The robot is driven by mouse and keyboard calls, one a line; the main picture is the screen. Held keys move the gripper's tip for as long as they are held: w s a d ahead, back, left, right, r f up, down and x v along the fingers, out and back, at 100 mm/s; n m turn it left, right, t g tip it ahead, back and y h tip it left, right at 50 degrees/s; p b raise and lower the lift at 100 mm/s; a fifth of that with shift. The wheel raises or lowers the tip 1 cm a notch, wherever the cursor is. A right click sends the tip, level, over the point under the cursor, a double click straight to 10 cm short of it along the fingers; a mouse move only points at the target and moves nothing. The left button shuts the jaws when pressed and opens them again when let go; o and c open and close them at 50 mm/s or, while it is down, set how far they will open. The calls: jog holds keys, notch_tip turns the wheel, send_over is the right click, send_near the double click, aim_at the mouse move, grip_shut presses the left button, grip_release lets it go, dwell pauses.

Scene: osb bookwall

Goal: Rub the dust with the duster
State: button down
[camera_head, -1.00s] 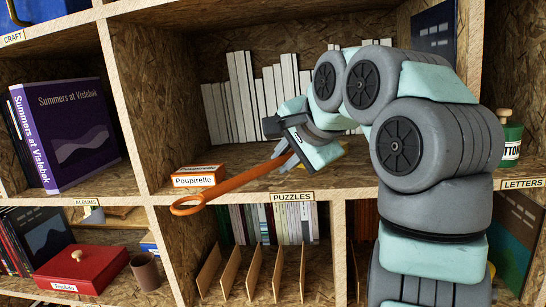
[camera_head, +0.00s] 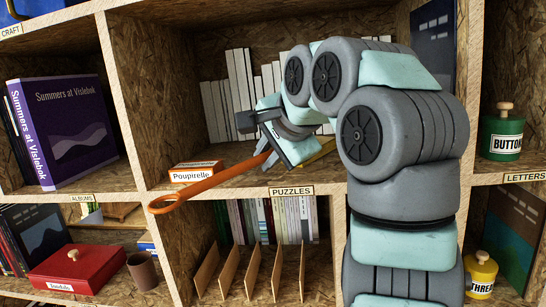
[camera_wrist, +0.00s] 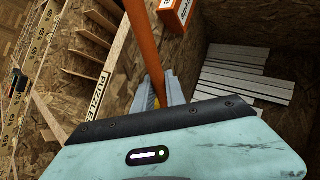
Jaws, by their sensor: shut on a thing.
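The duster's orange handle (camera_head: 215,180), with a loop at its end, sticks out to the left past the front edge of the middle shelf. My gripper (camera_head: 268,153) is shut on this handle inside the bay above the PUZZLES label. In the wrist view the orange handle (camera_wrist: 146,48) runs between the fingers of my gripper (camera_wrist: 160,93). A yellowish part (camera_head: 318,152) shows behind my gripper; I cannot tell whether it is the duster's head. I cannot make out any dust on the shelf.
A small orange Poupirelle box (camera_head: 197,172) stands at the bay's front left, close to the handle. White books (camera_head: 240,85) line the back. Upright dividers (camera_head: 253,272) stand below. A green button jar (camera_head: 502,135) stands at right.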

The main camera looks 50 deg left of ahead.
jog(key=shift+f, duration=0.1)
jog(key=r+p, duration=0.3)
jog(key=r, duration=0.1)
jog(key=r+p, duration=0.2)
jog(key=shift+s+a+p, duration=0.25)
jog(key=shift+s+p, duration=0.05)
notch_tip(320, 180, up, 3)
jog(key=p, duration=0.3)
jog(key=shift+s+a+r, duration=0.1)
jog(key=shift+a, duration=0.05)
dwell(0.5)
